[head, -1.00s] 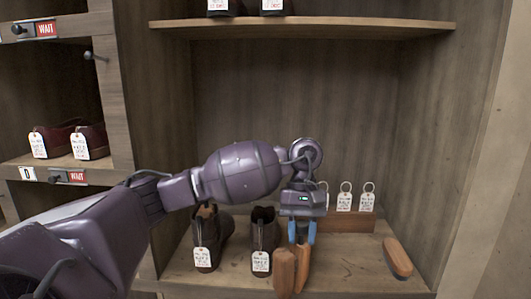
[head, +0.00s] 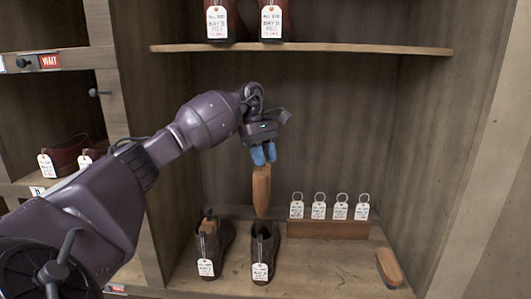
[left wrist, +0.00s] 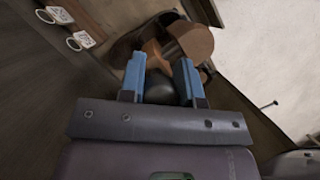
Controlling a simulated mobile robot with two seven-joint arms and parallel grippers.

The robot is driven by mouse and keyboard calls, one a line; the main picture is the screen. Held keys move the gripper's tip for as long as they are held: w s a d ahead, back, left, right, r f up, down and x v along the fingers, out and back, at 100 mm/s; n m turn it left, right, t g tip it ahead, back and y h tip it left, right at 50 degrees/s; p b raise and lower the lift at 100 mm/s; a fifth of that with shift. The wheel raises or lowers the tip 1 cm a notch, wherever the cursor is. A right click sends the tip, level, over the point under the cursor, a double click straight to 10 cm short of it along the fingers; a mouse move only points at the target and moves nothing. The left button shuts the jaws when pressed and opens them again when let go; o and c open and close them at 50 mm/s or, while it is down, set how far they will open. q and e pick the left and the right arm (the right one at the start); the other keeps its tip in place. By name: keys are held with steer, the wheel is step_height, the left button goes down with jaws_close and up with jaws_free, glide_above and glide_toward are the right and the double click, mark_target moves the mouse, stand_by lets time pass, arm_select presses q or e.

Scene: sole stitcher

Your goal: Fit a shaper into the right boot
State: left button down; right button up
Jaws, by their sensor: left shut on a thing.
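My left gripper (head: 263,155), with blue fingers, is shut on a wooden shaper (head: 262,190), which hangs upright below it. The shaper's lower end is at the top opening of the right boot (head: 265,250); I cannot tell whether it is inside or just behind or above it. The right boot is dark brown, tagged, and stands on the lower shelf. In the left wrist view, the blue fingers (left wrist: 160,80) flank a dark rounded shape, with brown wooden surfaces beyond them. My right gripper is not in view.
The left boot (head: 225,240) stands beside it with a wooden piece (head: 208,226) in its opening. Another wooden shaper (head: 389,268) lies at the shelf's right. A wooden block (head: 328,230) with several ringed tags stands at the back. An upper shelf (head: 330,48) holds tagged boots.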

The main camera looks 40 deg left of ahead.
arm_select(q)
steer(key=shift+f, duration=1.4)
steer(key=shift+f+b, duration=0.35)
steer(key=shift+f, duration=2.05)
steer(key=shift+s+d+f+b, duration=0.1)
steer(key=shift+f+b, duration=0.3)
steer(key=shift+f, duration=0.55)
steer(key=shift+s+d+f+b, duration=0.1)
steer(key=shift+f+b, duration=0.3)
steer(key=shift+f, duration=0.5)
steer(key=shift+f+b, duration=0.4)
steer(key=shift+f, duration=0.65)
steer(key=shift+s+f+b, duration=0.1)
steer(key=shift+f+b, duration=0.9)
steer(key=shift+f, duration=1.45)
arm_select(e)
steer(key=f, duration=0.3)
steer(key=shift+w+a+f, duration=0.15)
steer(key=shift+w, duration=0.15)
arm_select(q)
steer(key=shift+f, duration=0.1)
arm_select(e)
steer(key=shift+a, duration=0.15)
